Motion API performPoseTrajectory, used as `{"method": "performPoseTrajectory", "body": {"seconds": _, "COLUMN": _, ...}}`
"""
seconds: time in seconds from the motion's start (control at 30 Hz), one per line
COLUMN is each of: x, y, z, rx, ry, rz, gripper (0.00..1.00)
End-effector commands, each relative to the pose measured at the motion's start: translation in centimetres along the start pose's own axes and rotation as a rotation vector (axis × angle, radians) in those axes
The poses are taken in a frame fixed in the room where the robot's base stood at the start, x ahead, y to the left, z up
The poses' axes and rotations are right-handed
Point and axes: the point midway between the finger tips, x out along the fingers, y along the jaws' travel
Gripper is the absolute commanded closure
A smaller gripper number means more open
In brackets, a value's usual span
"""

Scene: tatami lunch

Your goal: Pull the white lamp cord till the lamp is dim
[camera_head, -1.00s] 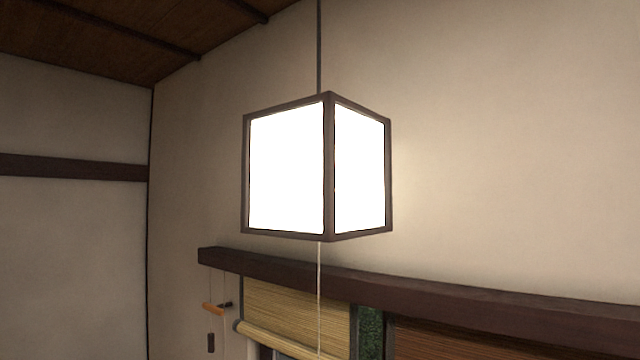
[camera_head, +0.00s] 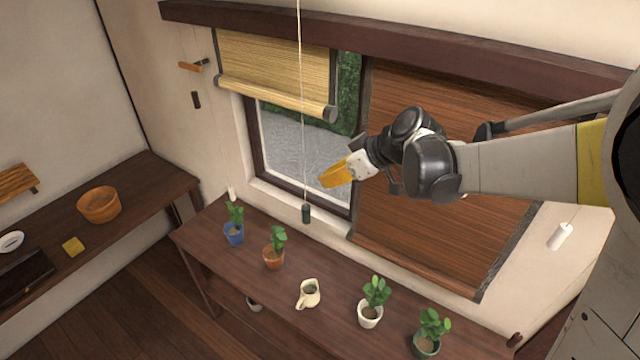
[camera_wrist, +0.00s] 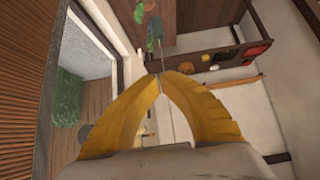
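The thin white lamp cord (camera_head: 302,100) hangs straight down in front of the window in the head view, with a dark green pull (camera_head: 306,213) at its lower end. The pull also shows beyond the fingertips in the wrist view (camera_wrist: 153,32). My gripper (camera_head: 323,181) has yellow fingers and is just right of the cord in the head view, a little above the pull, with a small gap in the picture. In the wrist view its fingertips (camera_wrist: 160,75) meet, with nothing clearly held between them. The lamp is out of both current views.
Below stands a wooden bench (camera_head: 215,262) with several potted plants and a cream jug (camera_head: 309,293). A rolled bamboo blind (camera_head: 275,75) hangs over the window beside the cord. A side counter with a wooden bowl (camera_head: 99,205) is at left.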

Motion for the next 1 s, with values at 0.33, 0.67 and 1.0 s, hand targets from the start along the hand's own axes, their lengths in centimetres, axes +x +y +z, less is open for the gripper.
{"method": "performPoseTrajectory", "body": {"seconds": 0.33, "x": 7.2, "y": -0.1, "z": -0.1, "rx": -0.003, "ry": 0.001, "rz": -0.001, "gripper": 1.00}}
{"method": "performPoseTrajectory", "body": {"seconds": 0.67, "x": 11.1, "y": 0.0, "z": 2.3, "rx": -0.001, "ry": 0.000, "rz": 0.000, "gripper": 1.00}}
{"method": "performPoseTrajectory", "body": {"seconds": 1.0, "x": 11.6, "y": 0.0, "z": 2.8, "rx": -0.001, "ry": 0.000, "rz": 0.000, "gripper": 1.00}}
